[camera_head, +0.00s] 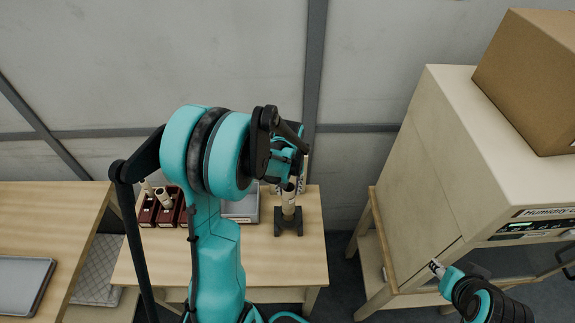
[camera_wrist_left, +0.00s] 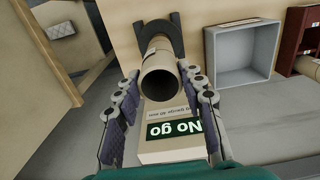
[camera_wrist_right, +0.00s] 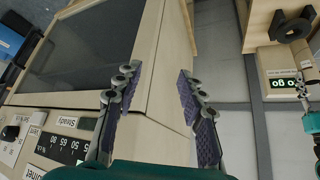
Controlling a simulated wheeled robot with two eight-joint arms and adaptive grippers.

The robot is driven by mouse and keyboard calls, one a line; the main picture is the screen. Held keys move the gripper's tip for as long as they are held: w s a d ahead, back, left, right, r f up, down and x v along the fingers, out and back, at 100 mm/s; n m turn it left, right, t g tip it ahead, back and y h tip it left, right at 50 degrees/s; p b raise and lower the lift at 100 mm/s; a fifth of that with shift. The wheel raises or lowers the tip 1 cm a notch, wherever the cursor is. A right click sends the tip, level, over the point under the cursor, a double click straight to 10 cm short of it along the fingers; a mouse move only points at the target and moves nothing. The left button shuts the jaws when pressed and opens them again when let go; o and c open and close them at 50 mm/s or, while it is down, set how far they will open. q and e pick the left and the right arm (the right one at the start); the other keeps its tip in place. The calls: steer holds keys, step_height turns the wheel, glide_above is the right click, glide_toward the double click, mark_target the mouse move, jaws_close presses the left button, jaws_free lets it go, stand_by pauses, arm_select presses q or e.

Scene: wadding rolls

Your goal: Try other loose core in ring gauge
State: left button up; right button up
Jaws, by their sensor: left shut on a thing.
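A pale cardboard core (camera_head: 289,198) stands about upright at the dark ring gauge (camera_head: 288,228) on the small table. In the left wrist view the core (camera_wrist_left: 160,78) shows its open end, with its far end at the dark gauge (camera_wrist_left: 160,33); how deep it sits I cannot tell. My left gripper (camera_head: 287,172) is shut on this core, its fingers (camera_wrist_left: 160,95) on either side. A green sign beside the gauge (camera_wrist_left: 174,129) reads "No go". My right gripper (camera_wrist_right: 155,85) is open and empty, in front of the cabinet, far from the gauge.
Dark red bins (camera_head: 149,212) with cores stand left on the small table (camera_head: 250,258), beside a grey tray (camera_head: 240,209). A humidity cabinet (camera_head: 430,180) with a cardboard box (camera_head: 530,75) on top stands at right. Another table (camera_head: 40,220) is at far left.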

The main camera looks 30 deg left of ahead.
arm_select(q)
steer(key=shift+r+p, duration=2.15)
steer(key=shift+r, duration=1.15)
